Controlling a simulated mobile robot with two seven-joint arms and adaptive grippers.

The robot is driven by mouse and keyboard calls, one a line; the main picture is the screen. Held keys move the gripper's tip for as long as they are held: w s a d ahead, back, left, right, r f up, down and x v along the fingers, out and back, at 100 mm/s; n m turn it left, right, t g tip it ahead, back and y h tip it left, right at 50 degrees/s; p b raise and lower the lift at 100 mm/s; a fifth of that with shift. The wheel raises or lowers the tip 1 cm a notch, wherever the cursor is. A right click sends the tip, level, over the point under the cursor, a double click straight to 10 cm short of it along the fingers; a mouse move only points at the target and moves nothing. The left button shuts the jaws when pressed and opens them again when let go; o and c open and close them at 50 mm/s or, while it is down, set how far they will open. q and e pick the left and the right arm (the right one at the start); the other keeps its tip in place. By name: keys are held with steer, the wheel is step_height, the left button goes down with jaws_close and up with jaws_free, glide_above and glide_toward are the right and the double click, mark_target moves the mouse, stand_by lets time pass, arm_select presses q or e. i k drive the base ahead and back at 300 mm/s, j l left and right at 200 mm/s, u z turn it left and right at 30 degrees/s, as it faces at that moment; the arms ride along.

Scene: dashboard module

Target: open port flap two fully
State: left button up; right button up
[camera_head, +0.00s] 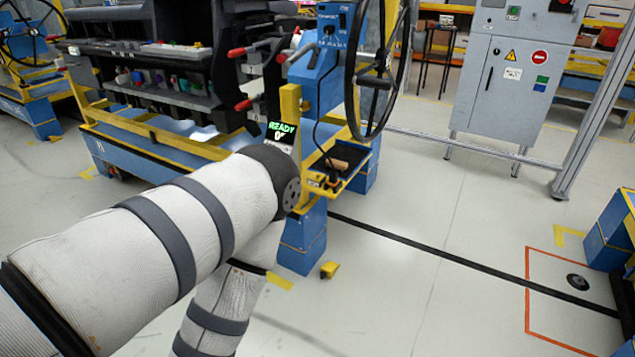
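The black dashboard module (170,97) sits on a blue and yellow stand in the upper left. It has red-tipped levers on its right side and shelves with small coloured parts. I cannot pick out port flap two or tell whether it is open or closed. My white arm with dark bands comes in from the left, bends at its elbow in front of the stand and goes back down out of the picture. It hides part of the stand's lower front. Neither of my grippers is in view.
A small display (282,133) reading READY stands on the frame. A black hand wheel (357,83) is on the blue post right of the module. A grey cabinet (512,75) stands behind. The floor (430,220) at centre right is clear, apart from a black strip.

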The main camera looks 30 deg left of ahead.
mark_target(316, 177)
steer(key=u, duration=1)
